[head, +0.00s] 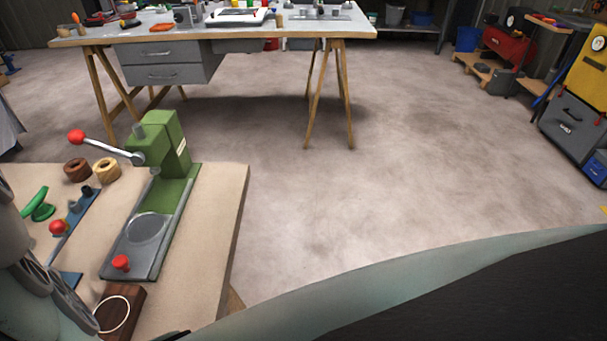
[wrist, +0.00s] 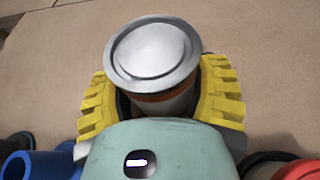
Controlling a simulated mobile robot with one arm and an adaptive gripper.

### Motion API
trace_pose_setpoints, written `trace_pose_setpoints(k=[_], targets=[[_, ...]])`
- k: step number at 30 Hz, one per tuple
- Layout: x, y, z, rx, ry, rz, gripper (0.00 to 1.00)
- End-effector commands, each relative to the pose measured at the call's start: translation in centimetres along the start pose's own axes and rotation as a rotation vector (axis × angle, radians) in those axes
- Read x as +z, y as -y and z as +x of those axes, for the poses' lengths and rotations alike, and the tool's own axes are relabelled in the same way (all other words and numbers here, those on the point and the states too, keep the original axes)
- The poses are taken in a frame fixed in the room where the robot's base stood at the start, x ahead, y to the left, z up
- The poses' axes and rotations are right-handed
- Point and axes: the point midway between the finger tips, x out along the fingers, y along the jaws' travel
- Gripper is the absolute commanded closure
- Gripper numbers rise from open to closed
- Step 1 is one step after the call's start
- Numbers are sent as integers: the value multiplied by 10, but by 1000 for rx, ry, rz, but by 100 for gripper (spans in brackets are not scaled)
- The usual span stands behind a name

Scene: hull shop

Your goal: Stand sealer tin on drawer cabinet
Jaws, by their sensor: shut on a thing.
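The sealer tin (wrist: 155,52) shows in the wrist view as a cylinder with a round silver lid and an orange-brown band below it. My gripper (wrist: 158,92) is shut on it, with a yellow ribbed finger on each side. The tin's lower part is hidden by my gripper. Neither tin nor gripper can be made out in the head view. A grey unit with two drawers (head: 165,64) sits under the far trestle table in the head view; I cannot tell if it is the drawer cabinet.
A near bench (head: 215,215) at left carries a green lever press (head: 162,150), wooden rings (head: 106,169) and small tools. The far trestle table (head: 330,27) is cluttered. A grey case (head: 568,127) stands at right. The floor between is clear. Blue and red items flank my gripper in the wrist view.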

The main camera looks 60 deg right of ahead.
Motion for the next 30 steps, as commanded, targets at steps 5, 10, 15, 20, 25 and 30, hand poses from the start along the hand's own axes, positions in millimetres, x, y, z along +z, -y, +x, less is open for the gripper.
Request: trace_pose_setpoints(k=[5, 10, 15, 20, 25, 30], targets=[[2, 2, -1, -4, 4, 1, 80], [-2, 2, 0, -4, 2, 2, 31], [-1, 2, 0, -4, 2, 1, 19], [-1, 1, 0, -3, 1, 1, 19], [2, 1, -4, -3, 3, 0, 19], [1, 1, -20, -5, 3, 5, 19]])
